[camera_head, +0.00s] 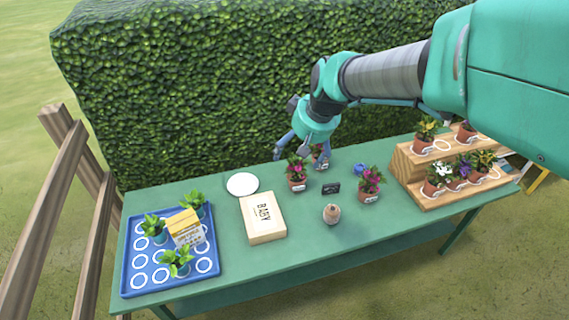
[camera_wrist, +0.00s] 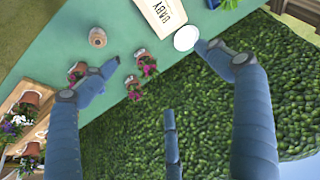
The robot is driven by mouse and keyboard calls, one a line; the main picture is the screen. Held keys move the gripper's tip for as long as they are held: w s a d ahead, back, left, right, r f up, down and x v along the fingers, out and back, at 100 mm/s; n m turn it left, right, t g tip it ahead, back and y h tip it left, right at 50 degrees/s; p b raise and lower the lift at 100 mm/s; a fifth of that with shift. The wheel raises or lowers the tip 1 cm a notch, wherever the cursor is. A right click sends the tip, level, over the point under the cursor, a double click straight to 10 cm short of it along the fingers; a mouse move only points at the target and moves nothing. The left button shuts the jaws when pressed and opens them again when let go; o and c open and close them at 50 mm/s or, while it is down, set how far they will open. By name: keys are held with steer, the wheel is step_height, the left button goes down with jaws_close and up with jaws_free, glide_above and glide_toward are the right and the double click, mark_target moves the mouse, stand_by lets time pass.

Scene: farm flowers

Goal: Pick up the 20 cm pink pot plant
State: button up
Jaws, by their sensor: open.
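Three potted plants with pink flowers stand on the green table. One (camera_head: 297,173) is near the middle, one (camera_head: 318,152) is just behind it, partly hidden by my gripper, and one (camera_head: 370,183) is farther right. In the wrist view they show as the middle plant (camera_wrist: 147,66), the back one (camera_wrist: 134,90) and the right one (camera_wrist: 76,72). Their labels are too small to read, so I cannot tell which is 20 cm. My gripper (camera_head: 298,150) is open and empty above the back of the table. Its spread fingers (camera_wrist: 156,56) frame the middle and back plants from above.
A blue tray (camera_head: 130,274) stands left, a tiered wooden rack (camera_head: 402,163) right. A hedge (camera_head: 200,80) rises behind.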

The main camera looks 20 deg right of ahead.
steer(key=w+d+f+p, duration=0.1)
steer(key=w+d+f, duration=0.2)
steer(key=w+f, duration=0.4)
steer(key=w+d+f+p, duration=0.1)
steer(key=w+d+f, duration=0.3)
steer(key=w+f, duration=0.4)
steer(key=w+d+f+n+p, duration=0.1)
steer(key=w+d+f, duration=0.3)
steer(key=f, duration=0.9)
steer(key=w, duration=0.3)
steer(key=shift+w+d+g, duration=0.25)
steer(key=shift+g, duration=0.05)
steer(key=shift+f, duration=0.2)
steer(key=b, duration=0.1)
glide_above(297, 180)
steer(key=s, duration=0.1)
steer(key=shift+s+d+f, duration=0.1)
steer(key=shift+f, duration=1.85)
steer(key=shift+s+d+f, duration=0.1)
steer(key=shift+f, duration=1.8)
steer(key=shift+f, duration=0.15)
steer(key=shift+b+x, duration=0.45)
steer(key=shift+x, duration=2.05)
